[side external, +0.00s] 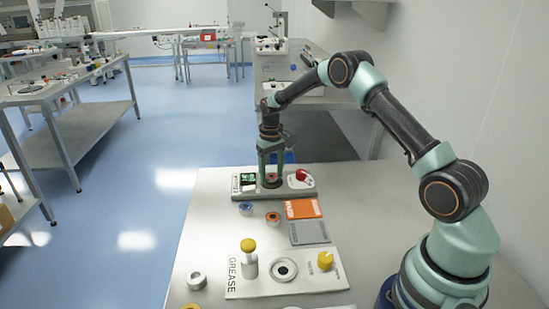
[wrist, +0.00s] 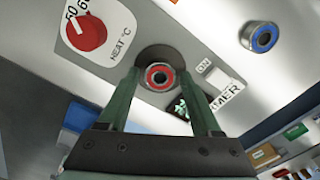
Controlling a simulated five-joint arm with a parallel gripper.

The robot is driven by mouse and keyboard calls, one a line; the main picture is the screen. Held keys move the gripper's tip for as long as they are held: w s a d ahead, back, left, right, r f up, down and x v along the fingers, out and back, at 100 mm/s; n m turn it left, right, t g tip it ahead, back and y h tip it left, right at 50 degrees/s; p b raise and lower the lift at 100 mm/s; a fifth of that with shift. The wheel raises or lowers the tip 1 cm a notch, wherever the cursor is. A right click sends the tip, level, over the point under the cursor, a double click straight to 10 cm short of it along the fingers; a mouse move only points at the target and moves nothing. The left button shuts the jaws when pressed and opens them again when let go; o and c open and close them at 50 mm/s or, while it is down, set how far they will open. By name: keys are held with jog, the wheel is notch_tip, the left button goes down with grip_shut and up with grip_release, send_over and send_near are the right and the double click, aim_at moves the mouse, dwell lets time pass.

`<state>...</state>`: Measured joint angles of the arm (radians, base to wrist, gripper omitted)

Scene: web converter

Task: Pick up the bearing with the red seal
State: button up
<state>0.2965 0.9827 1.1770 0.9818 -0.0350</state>
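The bearing with the red seal (wrist: 159,77) sits on the round dark plate of the heater unit (side external: 289,192). In the side view it shows small and partly hidden (side external: 271,177) between my fingers. My gripper (side external: 271,178) points down over this plate. In the wrist view, the two green fingers of my gripper (wrist: 160,72) stand on either side of the bearing, with a small gap seeming to show at each side. The fingers look open. Whether either touches the bearing is hard to tell.
The heater has a red knob (side external: 301,175) and a display (side external: 248,180). A blue-seal bearing (side external: 246,208) and an orange-seal bearing (side external: 272,218) lie in front. Orange (side external: 303,208) and grey (side external: 310,232) mats and a grease board (side external: 240,288) with a yellow-capped bottle (side external: 249,260) stand nearer.

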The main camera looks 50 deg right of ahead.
grip_shut()
jog(key=shift+r, duration=3.05)
